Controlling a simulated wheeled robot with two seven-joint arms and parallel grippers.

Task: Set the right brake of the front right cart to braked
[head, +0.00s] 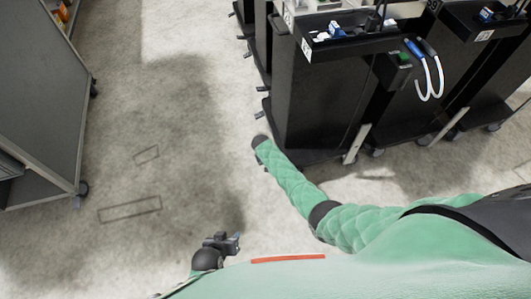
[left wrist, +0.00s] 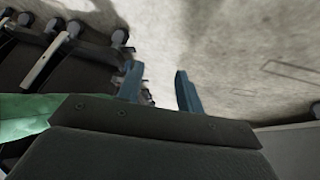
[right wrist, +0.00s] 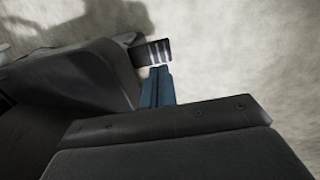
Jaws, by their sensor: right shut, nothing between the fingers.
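The near black cart (head: 318,105) stands at the upper right in the head view, with a tray on top. My right arm reaches to its lower left corner; the right gripper itself is hidden there. In the right wrist view my right gripper (right wrist: 158,74) is shut and empty. Its fingertips are just below a black brake pedal (right wrist: 154,53) with pale stripes, next to a dark caster housing (right wrist: 90,85). I cannot tell whether they touch, or whether the pedal is up or down. My left gripper (head: 236,242) is open and empty over the floor; its parted fingers show in the left wrist view (left wrist: 158,80).
More black carts stand behind and to the right, with pedals (head: 262,88) sticking out low on the left side. A grey cabinet (head: 40,95) on casters stands at the far left. The pale floor (head: 150,180) between is clear.

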